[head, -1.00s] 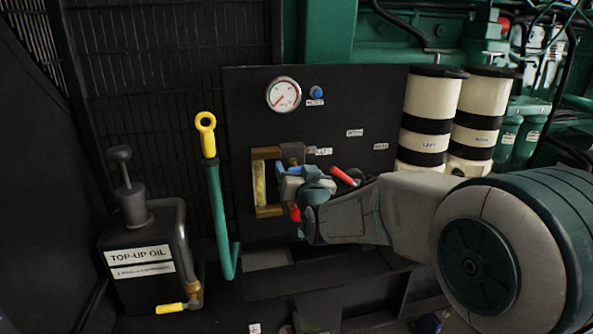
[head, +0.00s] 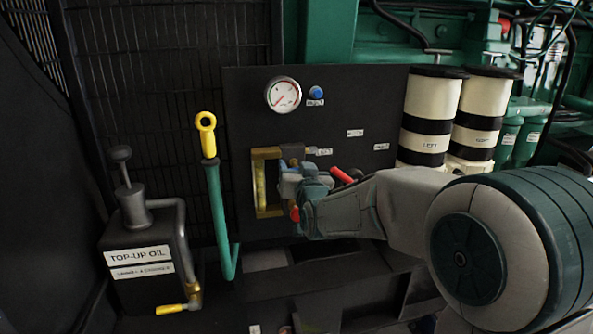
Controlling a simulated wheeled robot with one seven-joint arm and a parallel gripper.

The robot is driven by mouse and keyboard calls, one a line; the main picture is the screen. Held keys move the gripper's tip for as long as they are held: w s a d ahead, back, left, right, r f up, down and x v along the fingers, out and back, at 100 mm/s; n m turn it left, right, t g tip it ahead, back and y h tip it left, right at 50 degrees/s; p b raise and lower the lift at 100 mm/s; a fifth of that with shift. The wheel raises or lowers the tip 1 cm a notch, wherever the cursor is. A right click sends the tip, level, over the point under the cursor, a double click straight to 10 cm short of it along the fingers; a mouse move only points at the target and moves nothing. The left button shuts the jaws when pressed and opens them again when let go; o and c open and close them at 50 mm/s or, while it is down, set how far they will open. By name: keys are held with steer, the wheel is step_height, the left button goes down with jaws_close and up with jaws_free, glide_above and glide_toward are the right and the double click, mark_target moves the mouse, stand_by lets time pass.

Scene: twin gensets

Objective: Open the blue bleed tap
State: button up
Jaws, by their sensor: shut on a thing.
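The blue bleed tap (head: 307,165) is on the black panel, right of the brass-framed sight glass (head: 259,183). Only a little of its blue handle shows; the rest is hidden by my gripper. My gripper (head: 290,184) is in front of the panel, reaching in from the right, and is shut on the blue tap handle. Its fingertips are partly hidden by the gripper body, so the exact grip is hard to see.
A red handle (head: 342,174) lies just right of my gripper and another red piece (head: 295,214) just below. A gauge (head: 283,95) and blue button (head: 315,92) are above.

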steer(key=n+b, duration=0.4)
steer(key=shift+f, duration=0.2)
steer(key=n+b, duration=0.3)
steer(key=n, duration=0.3)
steer(key=shift+r+n, duration=0.1)
steer(key=shift+n, duration=0.3)
steer(key=n, duration=0.6)
steer(key=shift+r+b, duration=0.1)
steer(key=shift+b, duration=0.3)
steer(key=n, duration=0.5)
steer(key=shift+n, duration=0.4)
steer(key=o, duration=0.9)
steer(key=shift+s, duration=0.15)
